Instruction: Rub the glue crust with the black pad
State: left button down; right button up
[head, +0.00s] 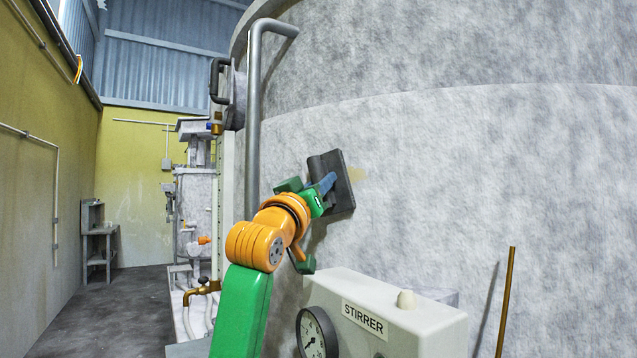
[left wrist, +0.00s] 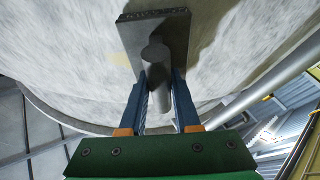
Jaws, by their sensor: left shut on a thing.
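The black pad (head: 342,184) is a dark flat block with a handle, held up at the big grey tank wall (head: 450,170). My left gripper (head: 326,184) is shut on its handle. In the left wrist view, the two blue fingers (left wrist: 160,100) grip the grey handle, and the pad (left wrist: 165,30) stands beyond them, at or close to the wall; I cannot tell if it touches. The glue crust (head: 357,174) is a faint yellowish patch on the wall at the pad's right edge. A pale yellow patch (left wrist: 120,60) also shows left of the pad in the left wrist view. The right gripper is not in view.
A pale box marked STIRRER (head: 385,312) with a gauge (head: 316,334) stands below my left arm. A grey vertical pipe (head: 253,120) runs left of the pad. A thin brown rod (head: 506,300) stands at the lower right. The wall right of the pad is clear.

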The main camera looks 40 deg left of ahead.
aim_at(314, 174)
pick_arm(q)
jog(key=shift+w+d, duration=0.2)
jog(key=shift+d, duration=0.75)
jog(key=shift+w+d, duration=0.2)
jog(key=shift+d, duration=0.75)
jog(key=shift+a, duration=0.15)
jog(key=shift+s+a+r+p, duration=0.15)
jog(key=shift+a+p, duration=0.1)
jog(key=shift+a, duration=0.45)
jog(key=shift+s+a+f+p, duration=0.1)
jog(key=shift+a+p, duration=0.1)
jog(key=shift+a, duration=0.5)
jog(key=shift+s+a, duration=0.1)
jog(key=shift+a, duration=0.35)
jog(key=shift+s+d, duration=0.1)
jog(key=shift+s, duration=0.05)
jog(key=s+b, duration=0.1)
jog(key=s, duration=0.1)
jog(key=s+d+b, duration=0.1)
jog(key=s+b, duration=0.1)
jog(key=s, duration=0.1)
jog(key=shift+d, duration=0.15)
jog(key=shift+s, duration=0.2)
jog(key=shift+w, duration=0.1)
